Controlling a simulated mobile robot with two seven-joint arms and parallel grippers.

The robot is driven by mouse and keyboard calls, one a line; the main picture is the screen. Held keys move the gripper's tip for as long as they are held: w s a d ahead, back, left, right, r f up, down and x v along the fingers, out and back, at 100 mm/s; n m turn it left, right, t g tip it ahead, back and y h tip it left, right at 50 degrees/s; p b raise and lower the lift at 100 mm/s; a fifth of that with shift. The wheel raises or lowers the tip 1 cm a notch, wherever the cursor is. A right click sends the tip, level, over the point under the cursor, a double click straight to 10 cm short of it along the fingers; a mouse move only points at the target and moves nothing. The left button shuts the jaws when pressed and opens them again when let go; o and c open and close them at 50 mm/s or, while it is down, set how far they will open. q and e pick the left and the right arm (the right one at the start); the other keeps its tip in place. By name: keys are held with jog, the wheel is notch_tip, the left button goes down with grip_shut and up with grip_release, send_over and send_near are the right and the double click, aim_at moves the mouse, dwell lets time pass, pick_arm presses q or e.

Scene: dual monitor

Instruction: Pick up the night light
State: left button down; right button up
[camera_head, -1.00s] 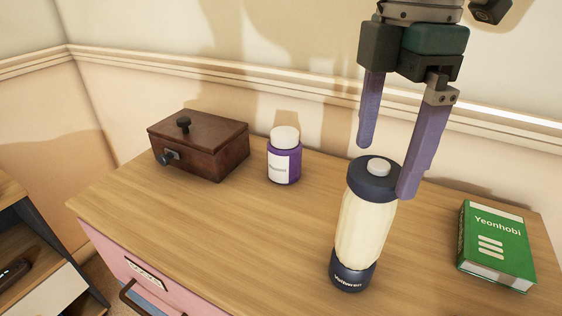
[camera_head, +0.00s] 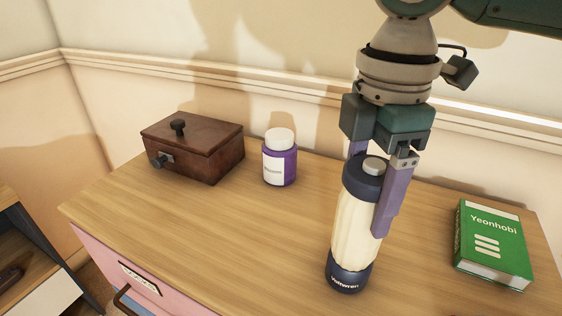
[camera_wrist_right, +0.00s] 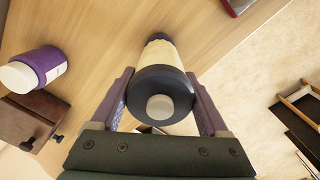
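The night light (camera_head: 354,228) is a cream cylinder with a dark blue cap and base, standing upright on the wooden dresser top (camera_head: 220,235). My right gripper (camera_head: 372,205) is lowered around its upper part, one finger on its right side and the other mostly hidden behind it. In the right wrist view, the night light (camera_wrist_right: 161,98) lies between the two spread fingers, with a small gap visible at the right one. The fingers look open. My left gripper is in neither view.
A purple bottle with a white lid (camera_head: 279,160) and a dark wooden box (camera_head: 195,148) stand to the left. A green book-like box (camera_head: 493,244) lies to the right.

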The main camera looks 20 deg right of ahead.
grip_shut()
dwell(0.4)
jog(key=shift+r, duration=0.1)
